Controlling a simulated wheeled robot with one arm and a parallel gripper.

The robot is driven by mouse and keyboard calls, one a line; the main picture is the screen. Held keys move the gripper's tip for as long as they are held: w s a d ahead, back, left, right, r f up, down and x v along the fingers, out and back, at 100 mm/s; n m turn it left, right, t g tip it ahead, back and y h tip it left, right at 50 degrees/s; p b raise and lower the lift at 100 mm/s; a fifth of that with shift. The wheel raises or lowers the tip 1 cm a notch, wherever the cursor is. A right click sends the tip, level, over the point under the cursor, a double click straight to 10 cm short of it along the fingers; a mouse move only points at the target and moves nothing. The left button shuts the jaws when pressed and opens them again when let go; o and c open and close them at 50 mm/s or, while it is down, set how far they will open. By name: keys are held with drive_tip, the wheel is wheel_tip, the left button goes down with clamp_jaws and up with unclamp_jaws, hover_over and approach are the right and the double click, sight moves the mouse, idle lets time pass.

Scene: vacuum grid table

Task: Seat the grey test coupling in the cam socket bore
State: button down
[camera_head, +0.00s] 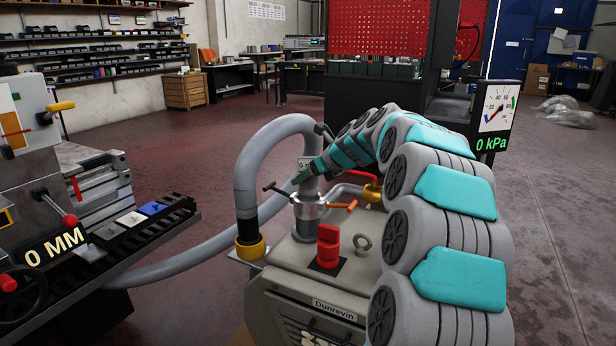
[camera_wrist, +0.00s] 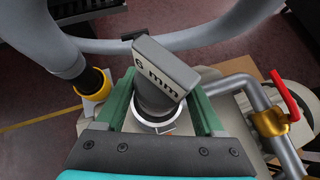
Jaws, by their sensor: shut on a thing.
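The grey test coupling (camera_head: 309,187) is an upright grey cylinder with a "6 mm" tag on top, which shows large in the wrist view (camera_wrist: 165,68). My gripper (camera_wrist: 160,103) is shut on it, one green finger on each side. The metal cam socket (camera_head: 308,210) stands on the grey machine directly under the coupling. In the wrist view, the coupling's lower end is within or just over the socket ring (camera_wrist: 170,127); how deep it sits is hidden. The socket's dark lever (camera_head: 280,190) and orange lever (camera_head: 342,207) both stick outward.
A thick grey hose (camera_head: 245,170) arches at left into a yellow collar (camera_head: 251,247). A red knob (camera_head: 327,245) and lifting eye (camera_head: 363,243) stand in front of the socket. A brass valve (camera_wrist: 270,122) with red handle is at right. The gauge (camera_head: 494,115) reads 0 kPa.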

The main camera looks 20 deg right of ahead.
sight(316, 185)
drive_tip(key=shift+f, duration=1.95)
drive_tip(key=shift+r, duration=0.1)
drive_tip(key=shift+r, duration=1.65)
drive_tip(key=shift+f, duration=1.7)
idle(0.5)
unclamp_jaws()
drive_tip(key=shift+f, duration=0.15)
drive_tip(key=shift+v, duration=4.05)
drive_tip(key=shift+w+d, duration=0.1)
